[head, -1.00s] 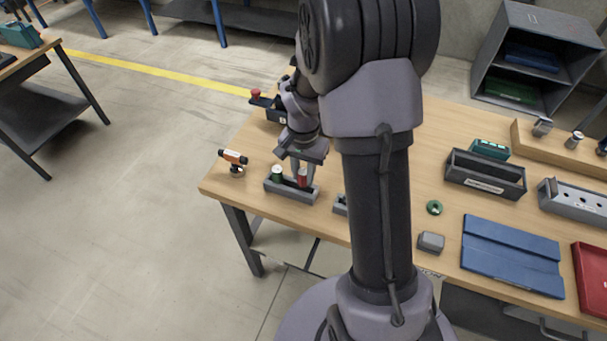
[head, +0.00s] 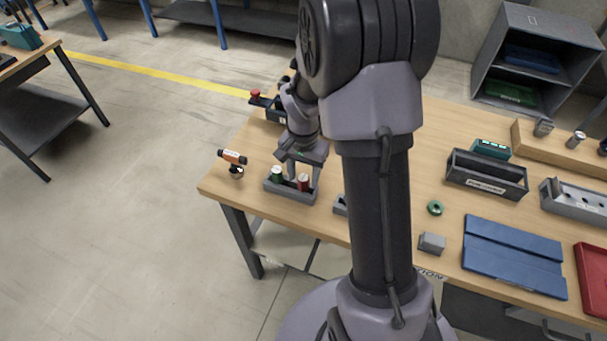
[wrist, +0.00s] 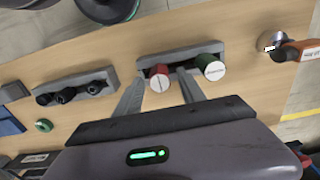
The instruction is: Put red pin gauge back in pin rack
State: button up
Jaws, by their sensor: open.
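The red pin gauge (head: 303,182) stands in the grey pin rack (head: 292,194) near the table's left end, beside a green pin gauge (head: 277,174). In the wrist view the red gauge (wrist: 160,78) shows its white-topped end between my two fingers, with the green gauge (wrist: 211,67) to its right. In the head view my gripper (head: 303,172) is just above the rack. How deep the gauge sits is hidden.
A second grey holder with several black pieces (wrist: 74,88) is close by, left in the wrist view. A green ring (head: 435,208), a grey block (head: 432,243) and a blue tray (head: 512,256) lie to the right.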

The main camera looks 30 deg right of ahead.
aim_at(303, 177)
jog(key=s+a+r+n+t+p, duration=0.1)
jog(key=a+r+p, duration=0.1)
jog(key=r, duration=0.8)
jog(key=s+a+r+t+p, duration=0.1)
jog(key=a+r+p, duration=0.2)
jog(key=r, duration=0.7)
jog(key=s+a+r+n+t+y, duration=0.1)
jog(key=s+a+r+n+t, duration=0.1)
jog(key=s+a, duration=0.3)
jog(key=s+a+r+n+t+y, duration=0.1)
jog(key=s+a+r+n, duration=0.2)
jog(key=s, duration=0.7)
jog(key=a+r, duration=0.2)
jog(key=a, duration=0.1)
jog(key=shift+s+a+t, duration=0.2)
jog(key=shift+a+t, duration=0.05)
jog(key=shift+t, duration=0.15)
jog(key=shift+r, duration=0.1)
